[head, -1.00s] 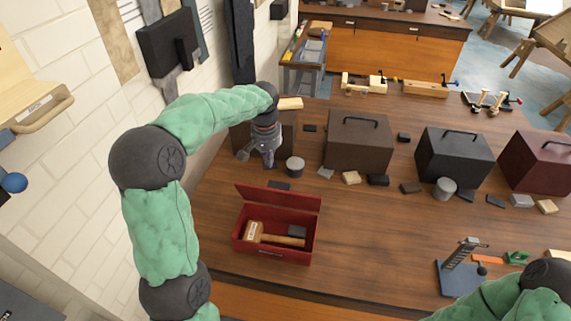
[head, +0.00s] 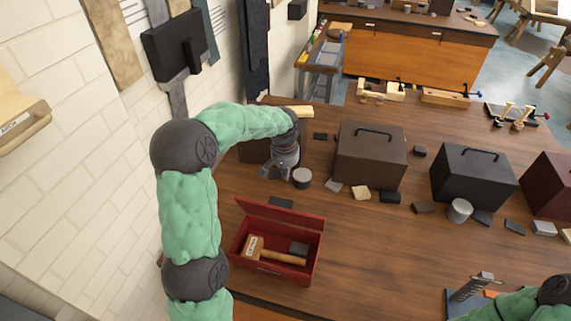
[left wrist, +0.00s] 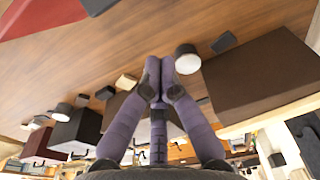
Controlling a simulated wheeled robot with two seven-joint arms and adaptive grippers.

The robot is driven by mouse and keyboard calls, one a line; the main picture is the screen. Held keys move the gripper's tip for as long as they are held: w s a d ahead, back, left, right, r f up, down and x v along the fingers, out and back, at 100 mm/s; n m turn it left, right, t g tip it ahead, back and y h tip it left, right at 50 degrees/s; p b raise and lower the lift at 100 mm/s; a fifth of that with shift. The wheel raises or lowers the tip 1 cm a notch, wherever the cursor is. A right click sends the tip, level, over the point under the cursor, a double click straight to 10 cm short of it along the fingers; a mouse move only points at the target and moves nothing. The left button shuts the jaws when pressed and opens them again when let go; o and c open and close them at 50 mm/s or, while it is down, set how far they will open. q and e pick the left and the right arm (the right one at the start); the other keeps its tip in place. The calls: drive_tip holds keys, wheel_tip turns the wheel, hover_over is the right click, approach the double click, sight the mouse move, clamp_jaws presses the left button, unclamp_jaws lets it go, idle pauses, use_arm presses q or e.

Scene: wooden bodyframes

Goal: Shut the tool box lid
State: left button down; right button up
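The red tool box (head: 272,270) stands on the wooden bench with its lid (head: 281,218) open, raised along the back edge. A mallet (head: 270,252) with a wooden handle and a dark block (head: 298,249) lie inside. My left gripper (head: 283,172) is behind the box, low over the bench and apart from the lid. In the left wrist view its fingertips (left wrist: 161,72) meet with nothing between them, and a red part of the tool box (left wrist: 45,16) shows at the top left corner.
A grey cylinder (head: 302,178) stands just right of my left gripper. A brown case (head: 370,157) and a black case (head: 474,178) stand farther right, with small blocks before them. The white brick wall is close on the left. The bench right of the tool box is clear.

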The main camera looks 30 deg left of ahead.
sight(282, 210)
use_arm(q)
drive_tip(key=shift+s+d+f+p, duration=0.2)
drive_tip(key=shift+s+f, duration=0.6)
drive_tip(key=shift+s, duration=0.15)
drive_tip(key=shift+s+d+f+p, duration=0.15)
drive_tip(key=shift+s+f, duration=0.6)
drive_tip(key=shift+s, duration=0.15)
